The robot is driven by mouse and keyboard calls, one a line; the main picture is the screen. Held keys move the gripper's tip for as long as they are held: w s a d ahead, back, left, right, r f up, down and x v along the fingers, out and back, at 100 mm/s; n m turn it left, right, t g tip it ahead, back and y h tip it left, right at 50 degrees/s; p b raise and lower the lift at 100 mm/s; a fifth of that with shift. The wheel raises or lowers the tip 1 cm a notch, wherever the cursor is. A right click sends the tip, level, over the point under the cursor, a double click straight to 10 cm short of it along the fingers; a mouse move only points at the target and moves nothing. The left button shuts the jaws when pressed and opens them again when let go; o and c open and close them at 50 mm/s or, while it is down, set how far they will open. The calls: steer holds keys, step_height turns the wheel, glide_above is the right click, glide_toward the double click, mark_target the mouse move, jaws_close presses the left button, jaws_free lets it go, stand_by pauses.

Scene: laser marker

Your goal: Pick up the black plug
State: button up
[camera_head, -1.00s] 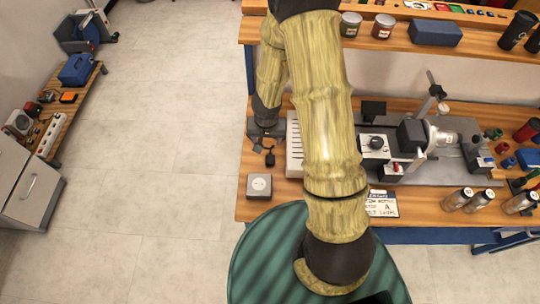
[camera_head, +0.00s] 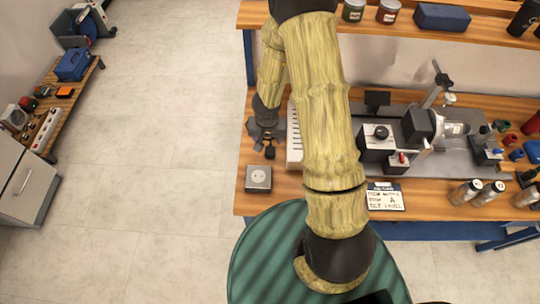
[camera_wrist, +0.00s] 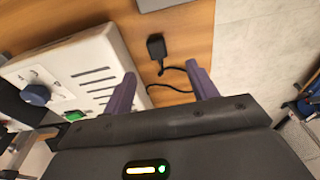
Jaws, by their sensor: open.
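The black plug (camera_wrist: 156,46) lies on the wooden bench top in the wrist view, with its black cord running back towards my gripper. In the head view the plug (camera_head: 270,152) is a small dark shape just in front of my gripper (camera_head: 266,135). In the wrist view my gripper (camera_wrist: 163,85) is open, its two purple-grey fingers apart. The plug lies beyond the fingertips, roughly in line with the gap, and nothing is held. Part of the cord passes between the fingers.
A white slotted box (camera_wrist: 85,75) stands close to the left finger; it also shows in the head view (camera_head: 294,138). A grey socket box (camera_head: 258,178) sits near the bench's front left corner. Bare wood (camera_wrist: 190,30) surrounds the plug on the right.

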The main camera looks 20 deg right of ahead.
steer(key=b, duration=0.3)
glide_above(270, 151)
steer(key=a, duration=0.1)
steer(key=f, duration=0.3)
steer(key=s+f, duration=0.1)
steer(key=f, duration=0.1)
steer(key=shift+f, duration=0.3)
steer(key=shift+r, duration=0.1)
steer(key=f+b, duration=0.1)
steer(key=f, duration=0.2)
steer(key=w+d+f+b, duration=0.1)
steer(key=f, duration=0.1)
steer(key=shift+f+b, duration=0.15)
steer(key=shift+b, duration=0.15)
steer(key=c, duration=1)
